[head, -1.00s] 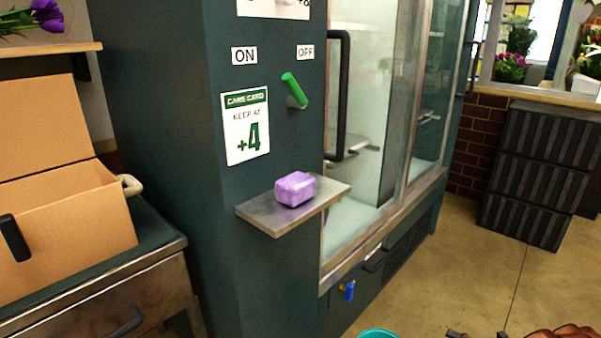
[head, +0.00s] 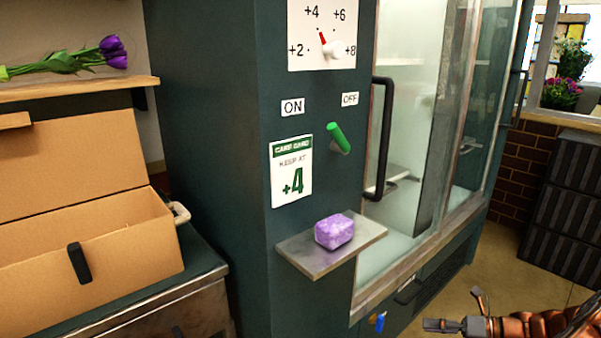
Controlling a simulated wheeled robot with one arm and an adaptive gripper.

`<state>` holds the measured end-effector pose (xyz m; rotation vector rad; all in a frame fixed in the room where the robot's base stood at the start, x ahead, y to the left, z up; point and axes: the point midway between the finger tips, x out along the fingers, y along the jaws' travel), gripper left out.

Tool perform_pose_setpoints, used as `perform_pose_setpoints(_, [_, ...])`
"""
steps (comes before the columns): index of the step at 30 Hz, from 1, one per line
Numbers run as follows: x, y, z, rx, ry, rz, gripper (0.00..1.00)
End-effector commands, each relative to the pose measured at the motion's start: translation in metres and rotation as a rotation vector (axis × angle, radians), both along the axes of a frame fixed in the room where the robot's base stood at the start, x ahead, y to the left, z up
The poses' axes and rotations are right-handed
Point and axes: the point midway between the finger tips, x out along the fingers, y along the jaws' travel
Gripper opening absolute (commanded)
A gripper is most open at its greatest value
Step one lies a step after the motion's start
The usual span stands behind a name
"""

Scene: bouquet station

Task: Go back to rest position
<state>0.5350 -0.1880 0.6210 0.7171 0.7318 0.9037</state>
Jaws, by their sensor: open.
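My gripper (head: 453,308) shows at the lower right of the head view, on the copper-coloured arm. Its fingers are spread apart and nothing is between them. It is over the floor side, in front of the dark green glass-door cooler (head: 207,130), and appears clear of it. The lower edge of the picture cuts off part of my arm.
A purple block (head: 334,232) rests on the cooler's small metal shelf (head: 310,262). Above are a green lever (head: 338,138) between ON and OFF labels, a care card (head: 291,172) reading +4, and a dial (head: 323,42). An open cardboard box (head: 110,250) stands left. Black crates (head: 570,205) stand right.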

Motion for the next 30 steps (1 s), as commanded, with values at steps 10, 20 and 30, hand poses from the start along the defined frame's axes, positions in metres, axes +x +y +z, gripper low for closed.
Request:
perform_pose_setpoints(10, [-0.024, 0.107, 0.114, -0.221, -0.291, 0.386, 0.43])
perform_pose_setpoints(20, [-0.077, 0.181, 0.191, -0.407, -0.570, 0.756, 0.43])
perform_pose_setpoints(30, [-0.148, 0.227, 0.251, -0.557, -0.852, 1.144, 0.43])
